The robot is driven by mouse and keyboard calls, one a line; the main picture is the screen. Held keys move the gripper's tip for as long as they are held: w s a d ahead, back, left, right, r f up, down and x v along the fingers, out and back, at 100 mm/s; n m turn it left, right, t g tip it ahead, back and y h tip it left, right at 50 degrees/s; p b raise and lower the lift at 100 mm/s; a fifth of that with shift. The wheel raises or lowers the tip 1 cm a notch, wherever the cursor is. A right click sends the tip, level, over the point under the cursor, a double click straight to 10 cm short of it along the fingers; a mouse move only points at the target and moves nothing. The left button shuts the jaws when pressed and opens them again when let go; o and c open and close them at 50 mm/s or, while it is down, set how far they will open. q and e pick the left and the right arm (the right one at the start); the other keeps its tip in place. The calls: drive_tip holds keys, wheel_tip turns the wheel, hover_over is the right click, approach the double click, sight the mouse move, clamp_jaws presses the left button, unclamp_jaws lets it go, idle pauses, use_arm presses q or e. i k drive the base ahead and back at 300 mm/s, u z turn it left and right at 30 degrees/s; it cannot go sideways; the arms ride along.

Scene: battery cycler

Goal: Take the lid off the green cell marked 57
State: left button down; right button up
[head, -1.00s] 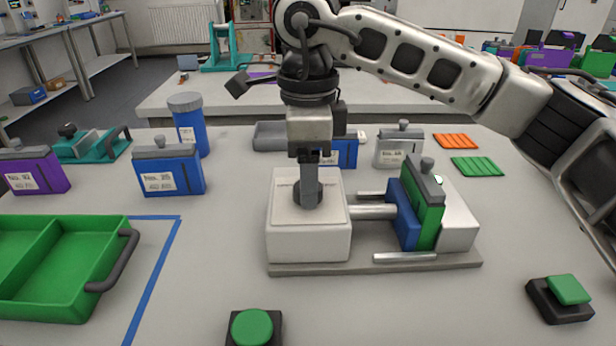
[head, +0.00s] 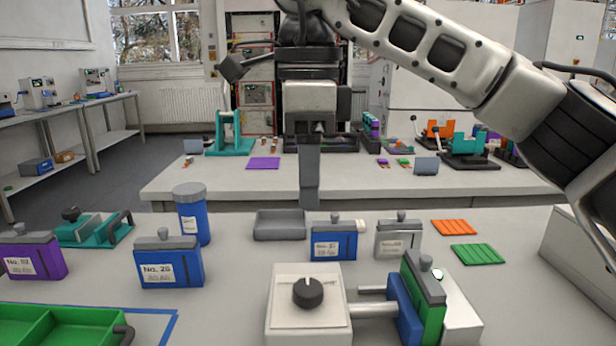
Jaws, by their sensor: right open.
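The green cell (head: 429,310) stands upright in the clamp on the near table. Its grey lid (head: 425,283) with a round knob is on top. No number shows on the side facing me. A blue block (head: 405,308) stands against its left side. The clamp's white housing (head: 283,325) carries a black knob (head: 308,293), and a metal rod runs from the housing to the blue block. My right gripper (head: 309,203) is open and empty, above and behind the black knob, its fingers seen edge-on. My left gripper is out of view.
Cells stand behind the clamp: blue (head: 334,242) and grey (head: 398,240). A blue cell (head: 168,264), a purple cell (head: 33,259) and a blue canister (head: 193,218) are at left. A grey tray (head: 280,226) lies behind. The green tray (head: 75,318) is front left.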

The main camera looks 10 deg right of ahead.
sight(421, 264)
drive_tip(key=k, duration=1)
